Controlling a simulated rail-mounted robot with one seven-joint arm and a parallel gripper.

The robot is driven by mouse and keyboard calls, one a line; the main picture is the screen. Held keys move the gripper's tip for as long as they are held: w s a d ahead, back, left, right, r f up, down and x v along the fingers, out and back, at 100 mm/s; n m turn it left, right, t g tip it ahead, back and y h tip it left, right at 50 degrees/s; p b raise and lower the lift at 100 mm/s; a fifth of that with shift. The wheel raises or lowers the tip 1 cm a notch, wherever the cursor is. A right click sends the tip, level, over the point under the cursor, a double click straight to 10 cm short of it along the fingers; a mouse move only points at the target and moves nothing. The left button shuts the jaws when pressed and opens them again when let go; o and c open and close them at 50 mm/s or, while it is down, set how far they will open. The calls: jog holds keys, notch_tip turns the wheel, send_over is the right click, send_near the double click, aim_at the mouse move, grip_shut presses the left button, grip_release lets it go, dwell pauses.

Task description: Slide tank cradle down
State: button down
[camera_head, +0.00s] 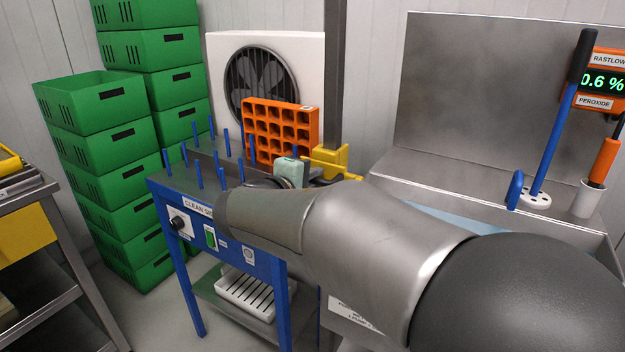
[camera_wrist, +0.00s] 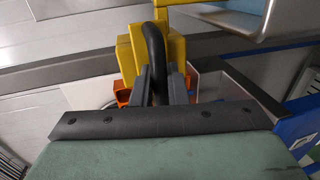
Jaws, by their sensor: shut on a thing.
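The yellow tank cradle (camera_head: 331,158) sits at the foot of the grey upright post, at the right end of the blue-framed table. In the wrist view its yellow block (camera_wrist: 130,52) carries a black curved handle (camera_wrist: 154,45). My gripper (camera_wrist: 159,84) is shut on this handle, with one grey finger on each side. In the head view my gripper's pale green body (camera_head: 289,172) shows beside the cradle.
An orange grid rack (camera_head: 281,131) stands behind my gripper, and several blue pegs (camera_head: 227,142) rise from the table at left. A metal basin with a tall back panel (camera_head: 460,100) lies to the right. Green crates (camera_head: 100,100) are stacked at far left.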

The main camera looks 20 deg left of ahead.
jog(key=shift+s+f, duration=0.1)
jog(key=shift+f, duration=0.35)
jog(key=c, duration=1.6)
grip_release()
jog(key=shift+o, duration=0.4)
jog(key=shift+r, duration=0.1)
jog(key=shift+r, duration=0.1)
jog(key=p+v, duration=0.1)
jog(key=v, duration=1.6)
jog(key=shift+s, duration=0.2)
